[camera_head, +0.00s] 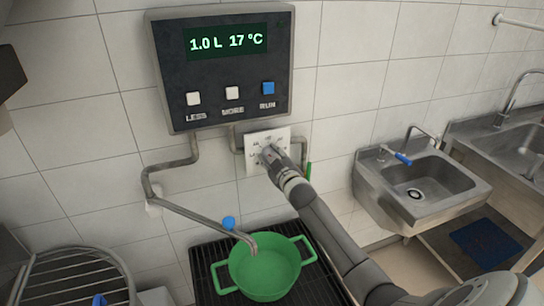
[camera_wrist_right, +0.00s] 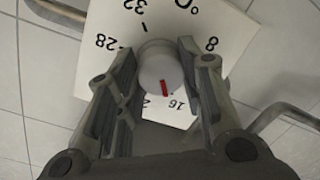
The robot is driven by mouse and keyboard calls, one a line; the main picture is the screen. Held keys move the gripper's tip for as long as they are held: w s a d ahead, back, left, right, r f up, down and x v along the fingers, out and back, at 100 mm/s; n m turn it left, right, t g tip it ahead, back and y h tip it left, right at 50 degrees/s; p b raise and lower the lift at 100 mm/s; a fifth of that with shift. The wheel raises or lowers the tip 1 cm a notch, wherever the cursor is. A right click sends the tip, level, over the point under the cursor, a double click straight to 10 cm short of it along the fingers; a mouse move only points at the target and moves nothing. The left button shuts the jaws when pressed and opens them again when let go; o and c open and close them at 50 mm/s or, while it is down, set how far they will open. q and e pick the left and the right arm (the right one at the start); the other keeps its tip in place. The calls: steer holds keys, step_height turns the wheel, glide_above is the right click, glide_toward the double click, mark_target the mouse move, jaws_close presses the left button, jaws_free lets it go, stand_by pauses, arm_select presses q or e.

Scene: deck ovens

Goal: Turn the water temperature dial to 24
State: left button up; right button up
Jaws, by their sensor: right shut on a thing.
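The water temperature dial is a round pale knob (camera_wrist_right: 160,68) with a red mark, on a white scale plate (camera_head: 254,161) below the control panel. In the right wrist view the plate (camera_wrist_right: 228,30) appears upside down, with 8, 16, 28 and 32 legible. The red mark points down in that view, just beside the 16; the numeral left of it is partly hidden. My right gripper (camera_head: 269,152) is at the plate, its fingers (camera_wrist_right: 161,85) on both sides of the knob, shut on it. The panel display (camera_head: 228,41) reads 1.0 L and 17 °C. My left gripper is not in view.
The panel has LESS (camera_head: 193,98), MORE (camera_head: 232,93) and RUN (camera_head: 268,88) buttons. A bent pipe (camera_head: 195,212) ends over a green pot (camera_head: 264,275) on a dark grate (camera_head: 205,285). A steel sink (camera_head: 425,185) stands to the right.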

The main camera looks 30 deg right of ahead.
steer(key=m, duration=0.3)
steer(key=shift+m+y, duration=0.3)
steer(key=m, duration=0.3)
steer(key=shift+d+t+y, duration=0.1)
steer(key=shift+t+y, duration=0.2)
steer(key=m, duration=0.4)
steer(key=shift+f, duration=0.1)
steer(key=shift+m+t+b, duration=0.4)
steer(key=shift+m+b, duration=0.35)
steer(key=shift+m, duration=1.65)
steer(key=o, duration=1)
steer(key=shift+f, duration=0.1)
steer(key=shift+o, duration=0.2)
